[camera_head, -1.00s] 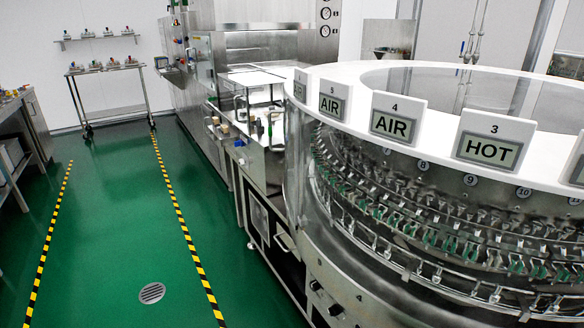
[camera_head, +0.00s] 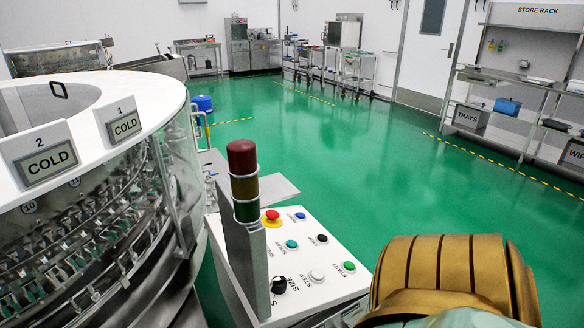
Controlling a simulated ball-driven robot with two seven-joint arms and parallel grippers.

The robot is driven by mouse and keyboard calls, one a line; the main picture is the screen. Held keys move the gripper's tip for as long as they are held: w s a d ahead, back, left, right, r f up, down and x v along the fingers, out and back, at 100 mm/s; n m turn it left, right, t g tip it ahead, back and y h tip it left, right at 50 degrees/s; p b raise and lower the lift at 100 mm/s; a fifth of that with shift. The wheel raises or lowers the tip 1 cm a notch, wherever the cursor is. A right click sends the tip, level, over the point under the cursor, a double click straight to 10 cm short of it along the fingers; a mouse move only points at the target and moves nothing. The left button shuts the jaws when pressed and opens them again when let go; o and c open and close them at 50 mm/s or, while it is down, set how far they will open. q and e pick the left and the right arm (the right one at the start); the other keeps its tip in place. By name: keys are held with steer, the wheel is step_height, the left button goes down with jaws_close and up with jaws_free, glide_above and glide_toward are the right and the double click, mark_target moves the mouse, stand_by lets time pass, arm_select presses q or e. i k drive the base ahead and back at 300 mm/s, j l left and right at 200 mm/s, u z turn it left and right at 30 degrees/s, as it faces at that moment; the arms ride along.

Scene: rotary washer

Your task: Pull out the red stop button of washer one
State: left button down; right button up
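A red stop button (camera_head: 272,217) with a yellow collar sits at the far left corner of a white sloped control panel (camera_head: 318,255). Whether it is pressed in or out is too small to tell. The panel stands at the right side of the round rotary washer (camera_head: 150,100), beside a red, amber and green stack light (camera_head: 244,180). Neither gripper shows. A gold ribbed part of my own arm fills the lower right, to the right of the panel.
Blue, black, teal, white and green buttons and a black knob (camera_head: 278,285) share the panel. The stack light's grey post (camera_head: 246,268) rises at the panel's left edge. Green floor (camera_head: 330,150) is open beyond. A store rack (camera_head: 510,85) stands at the right.

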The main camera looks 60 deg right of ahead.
mark_target(271, 214)
steer(key=z, duration=1.85)
